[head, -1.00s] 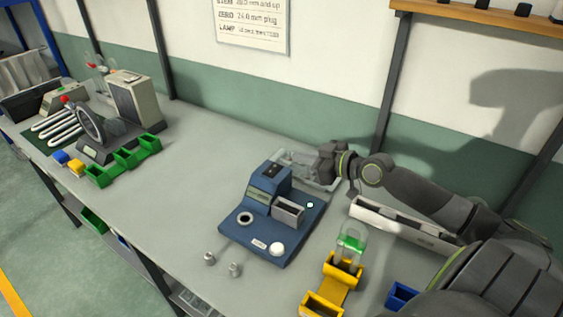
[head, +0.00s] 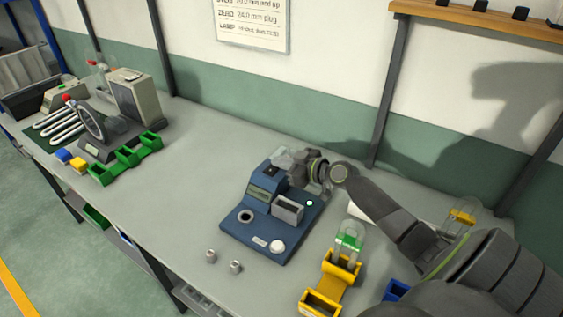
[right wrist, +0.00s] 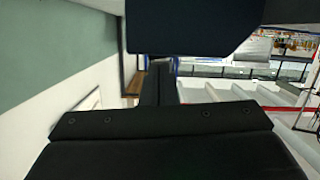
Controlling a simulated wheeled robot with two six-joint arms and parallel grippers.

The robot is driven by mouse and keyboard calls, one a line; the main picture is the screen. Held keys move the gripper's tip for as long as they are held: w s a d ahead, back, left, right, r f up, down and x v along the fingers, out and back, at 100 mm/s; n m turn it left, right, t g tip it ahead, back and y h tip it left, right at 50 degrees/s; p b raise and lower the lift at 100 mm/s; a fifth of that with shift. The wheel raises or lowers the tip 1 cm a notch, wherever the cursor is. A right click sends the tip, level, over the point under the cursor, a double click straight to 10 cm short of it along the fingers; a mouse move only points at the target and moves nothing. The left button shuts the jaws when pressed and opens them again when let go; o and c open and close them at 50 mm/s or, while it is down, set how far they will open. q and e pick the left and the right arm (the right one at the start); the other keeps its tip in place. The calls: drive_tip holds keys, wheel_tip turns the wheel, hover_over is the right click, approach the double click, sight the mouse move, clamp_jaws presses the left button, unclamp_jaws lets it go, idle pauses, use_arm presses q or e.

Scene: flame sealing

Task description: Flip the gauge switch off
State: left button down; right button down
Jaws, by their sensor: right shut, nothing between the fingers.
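The blue gauge (head: 238,229) stands on the bench in the middle of the head view. It has a small display, a grey open box, a dark ring, a white round knob (head: 278,246) and a small lit lamp (head: 310,203). A small dark part (head: 272,170) sits on its raised back block; I cannot tell whether it is the switch or how it is set. My right gripper (head: 300,160) is shut and empty at the gauge's back right corner; I cannot tell whether it touches. Its dark fingers fill much of the right wrist view (right wrist: 165,85). My left gripper is out of view.
A clear tray (head: 284,157) lies behind the gauge. Two small metal plugs (head: 236,267) stand in front. A yellow holder (head: 337,281) with a green-capped clear piece (head: 350,240) is to the right. Green bins (head: 126,159) stand left; the bench between is clear.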

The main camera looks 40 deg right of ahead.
drive_tip(key=shift+f, duration=0.1)
drive_tip(key=shift+d+f+b, duration=0.1)
drive_tip(key=shift+f+b, duration=0.35)
drive_tip(key=shift+b, duration=0.6)
drive_tip(key=shift+m+b, duration=0.3)
drive_tip(key=shift+m, duration=0.1)
drive_tip(key=shift+r+p, duration=0.2)
drive_tip(key=shift+p, duration=0.1)
drive_tip(key=shift+s+d, duration=0.1)
drive_tip(key=shift+s, duration=0.1)
drive_tip(key=b+v, duration=0.5)
drive_tip(key=v, duration=0.6)
drive_tip(key=shift+s+d, duration=0.15)
drive_tip(key=shift+r, duration=0.1)
